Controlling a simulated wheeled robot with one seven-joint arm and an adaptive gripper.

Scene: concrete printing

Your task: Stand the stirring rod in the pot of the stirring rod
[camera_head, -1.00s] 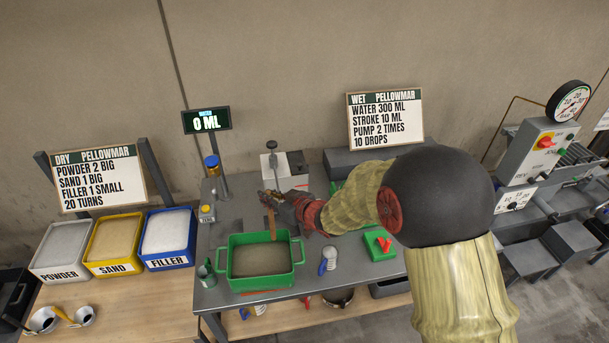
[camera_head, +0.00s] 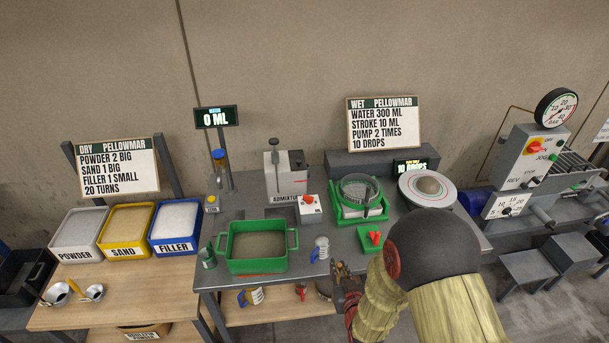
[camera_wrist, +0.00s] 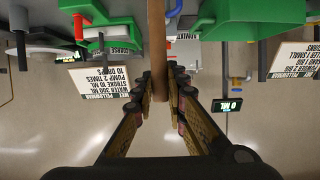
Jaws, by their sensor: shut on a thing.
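My gripper (camera_head: 342,270) is low in front of the bench, right of the green mixing tub (camera_head: 232,262). In the wrist view my gripper (camera_wrist: 160,92) is shut on the brown stirring rod (camera_wrist: 156,45), which runs from the fingers to the top edge of the picture. The rod cannot be made out clearly in the head view. A small dark green pot (camera_head: 208,258), which looks like the rod's pot, stands upright on the bench just left of the tub, apart from the gripper. Its inside is too small to tell.
The tub holds grey-brown mix. A white-and-blue item (camera_head: 320,249) and a red-topped green block (camera_head: 373,240) stand near my gripper. Behind are the admixture box (camera_head: 286,178), a green sieve stand (camera_head: 359,212) and a round plate (camera_head: 428,187). Powder, sand and filler bins stand left.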

